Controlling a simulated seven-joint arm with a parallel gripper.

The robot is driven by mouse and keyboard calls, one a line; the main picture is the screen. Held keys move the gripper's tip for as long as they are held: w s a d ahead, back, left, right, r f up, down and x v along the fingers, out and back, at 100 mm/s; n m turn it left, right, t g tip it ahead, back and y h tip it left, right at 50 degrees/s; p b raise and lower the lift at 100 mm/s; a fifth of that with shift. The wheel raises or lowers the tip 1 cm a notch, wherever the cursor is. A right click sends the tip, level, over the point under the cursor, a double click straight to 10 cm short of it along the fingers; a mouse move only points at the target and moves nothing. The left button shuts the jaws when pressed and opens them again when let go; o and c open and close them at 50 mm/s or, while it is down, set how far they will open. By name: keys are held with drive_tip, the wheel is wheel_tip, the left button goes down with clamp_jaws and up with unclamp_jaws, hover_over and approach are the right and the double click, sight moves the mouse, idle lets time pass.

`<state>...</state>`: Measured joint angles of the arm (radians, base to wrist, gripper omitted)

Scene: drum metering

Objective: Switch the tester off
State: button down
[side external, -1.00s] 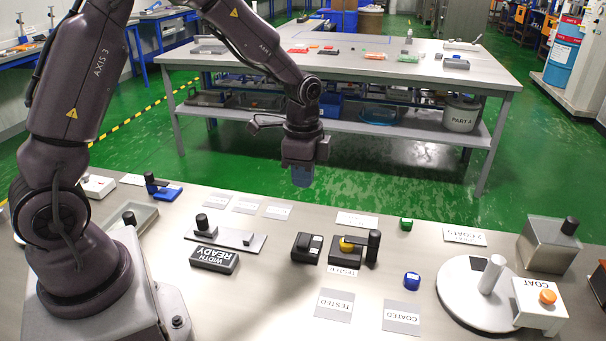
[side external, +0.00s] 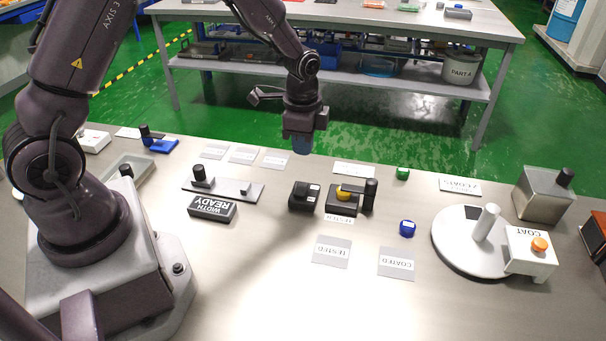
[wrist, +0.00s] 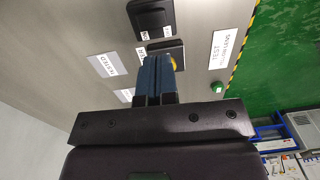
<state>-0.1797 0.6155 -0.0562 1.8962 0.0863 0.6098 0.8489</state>
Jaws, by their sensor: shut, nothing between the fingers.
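The tester (side external: 338,205) is a dark unit with a yellow part on top and a black upright post at its right side. A TESTER label (side external: 339,219) lies in front of it. A black box (side external: 304,197) with a small white label stands just left of it; this box also shows in the wrist view (wrist: 152,18) with a raised panel on top. My gripper (side external: 302,146) is shut and empty, above and behind these units, apart from them. In the wrist view its blue fingers (wrist: 155,72) are together and partly cover the tester (wrist: 166,47).
A WIDTH READY block (side external: 212,208) and a grey plate with a black knob (side external: 222,190) are to the left. TESTED (side external: 331,252) and COATED (side external: 396,264) cards lie in front. A blue puck (side external: 407,228), green piece (side external: 402,173) and COAT unit (side external: 530,254) are right.

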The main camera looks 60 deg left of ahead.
sight(301, 189)
wheel_tip(301, 189, down, 9)
drive_tip(key=shift+w+a+r, duration=0.1)
idle(0.4)
drive_tip(key=shift+f, duration=0.25)
drive_tip(key=shift+s+d+r, duration=0.3)
drive_tip(key=shift+s+d, duration=0.2)
drive_tip(key=shift+s, duration=0.05)
wheel_tip(301, 189, up, 14)
idle(0.8)
